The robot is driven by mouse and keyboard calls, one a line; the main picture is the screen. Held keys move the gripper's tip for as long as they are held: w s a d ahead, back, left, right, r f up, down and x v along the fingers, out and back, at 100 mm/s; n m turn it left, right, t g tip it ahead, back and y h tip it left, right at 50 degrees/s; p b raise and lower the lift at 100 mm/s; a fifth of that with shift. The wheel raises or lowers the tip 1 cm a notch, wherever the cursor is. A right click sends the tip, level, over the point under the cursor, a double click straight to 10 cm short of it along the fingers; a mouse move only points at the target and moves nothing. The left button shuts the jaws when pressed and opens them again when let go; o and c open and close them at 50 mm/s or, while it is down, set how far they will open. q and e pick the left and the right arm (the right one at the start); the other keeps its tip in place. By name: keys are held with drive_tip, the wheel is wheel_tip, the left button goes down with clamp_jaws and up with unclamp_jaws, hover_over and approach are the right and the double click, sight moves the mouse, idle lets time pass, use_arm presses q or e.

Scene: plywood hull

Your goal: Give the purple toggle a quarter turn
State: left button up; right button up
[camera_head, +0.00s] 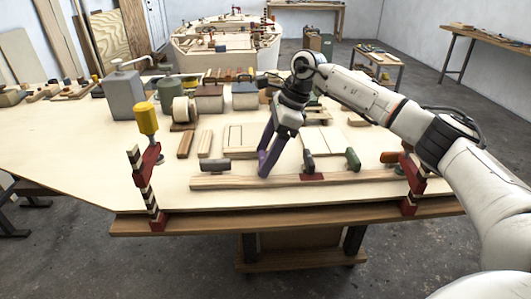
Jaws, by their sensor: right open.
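A row of small handled toggles stands along a long wooden strip (240,182) near the table's front edge. A dark toggle (308,160) with a purplish-grey tint stands tilted by a red plate (312,177); it looks closest to purple, but its colour is hard to tell. My right gripper (262,163) comes in from the right and points down, left of that toggle. Its purple fingers are apart, with nothing seen between them. It appears clear of the toggle, though depth is hard to judge. My left gripper is not in view.
A grey toggle (215,165) lies left of my gripper and a green toggle (352,158) stands to the right. A red clamp with a yellow handle (147,118) rises at the left. Blocks and a tape roll (182,109) stand behind.

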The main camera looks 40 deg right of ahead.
drive_tip(key=c, duration=0.8)
